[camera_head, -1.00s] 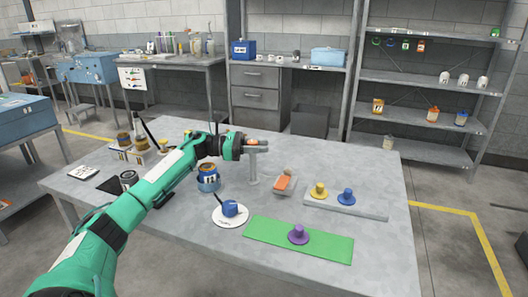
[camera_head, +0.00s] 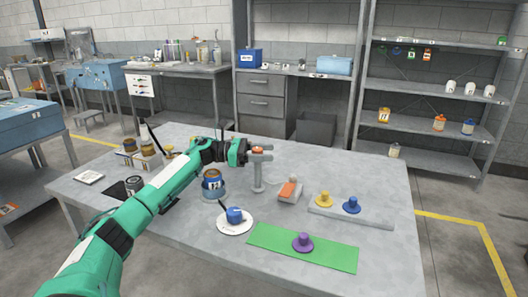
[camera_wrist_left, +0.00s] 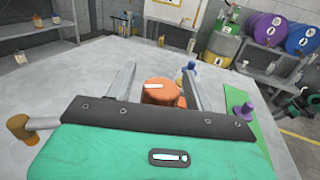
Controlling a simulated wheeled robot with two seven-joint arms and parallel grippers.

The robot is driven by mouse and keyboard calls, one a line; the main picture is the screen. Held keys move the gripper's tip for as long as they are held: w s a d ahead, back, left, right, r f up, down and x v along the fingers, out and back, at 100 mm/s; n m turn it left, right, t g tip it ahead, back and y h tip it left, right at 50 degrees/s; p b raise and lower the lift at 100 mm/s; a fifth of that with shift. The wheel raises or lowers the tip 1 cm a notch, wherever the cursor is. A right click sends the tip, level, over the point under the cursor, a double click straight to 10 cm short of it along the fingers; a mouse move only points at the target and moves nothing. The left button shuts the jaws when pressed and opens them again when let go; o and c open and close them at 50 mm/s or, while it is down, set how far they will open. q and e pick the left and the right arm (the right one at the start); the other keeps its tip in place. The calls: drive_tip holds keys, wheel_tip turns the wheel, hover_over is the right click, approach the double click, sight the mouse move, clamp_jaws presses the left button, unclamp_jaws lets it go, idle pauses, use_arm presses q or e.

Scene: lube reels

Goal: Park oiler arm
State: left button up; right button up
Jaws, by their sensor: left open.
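My left gripper (camera_head: 258,152) reaches in from the left to the top of a grey post with a short cross arm (camera_head: 258,176), standing on the bench. An orange cap shows at the post's top. In the left wrist view my left gripper (camera_wrist_left: 157,84) is open, with one finger on each side of an orange cylinder (camera_wrist_left: 160,93). I cannot tell whether a finger touches it. A grey bar with a brown-orange knob (camera_wrist_left: 18,127) sticks out at the left of that view, partly hidden by the gripper body.
A blue-banded tin (camera_head: 212,184) and a white disc with a blue oil can (camera_head: 235,215) stand near my arm. An orange-topped block (camera_head: 289,190), yellow and blue knobs on a grey plate (camera_head: 375,220), and a purple knob on a green mat (camera_head: 275,242) lie to the right.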

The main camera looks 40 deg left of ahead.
use_arm(q)
wheel_tip(320, 180, up, 20)
drive_tip(key=p, duration=0.1)
use_arm(e)
drive_tip(key=x, duration=0.3)
drive_tip(key=shift+s+f, duration=0.15)
drive_tip(key=shift+f, duration=0.15)
drive_tip(key=shift+r, duration=0.15)
